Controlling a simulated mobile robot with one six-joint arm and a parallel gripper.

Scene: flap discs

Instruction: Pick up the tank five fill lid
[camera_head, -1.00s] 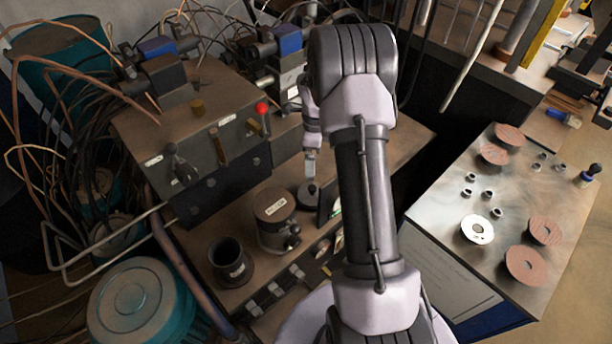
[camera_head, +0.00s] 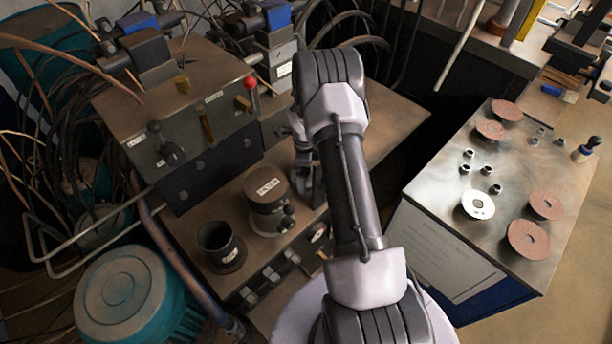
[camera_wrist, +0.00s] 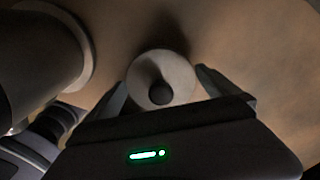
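A small round disc with a dark knob (camera_wrist: 160,93), which looks like the fill lid, is in the middle of the wrist view. My gripper (camera_wrist: 163,79) has one finger on each side of this disc. The fingers stand apart, with a narrow gap visible at the right, so the gripper looks open around it. I cannot tell how high the fingertips are above the surface. In the head view my arm hides the lid and the fingertips.
A labelled cylinder (camera_head: 267,190) and an open dark cup (camera_head: 221,246) stand on the brown bench left of my arm. A control box (camera_head: 180,110) with levers is behind. A metal table (camera_head: 515,175) with flap discs is at the right. A teal drum (camera_head: 125,295) stands front left.

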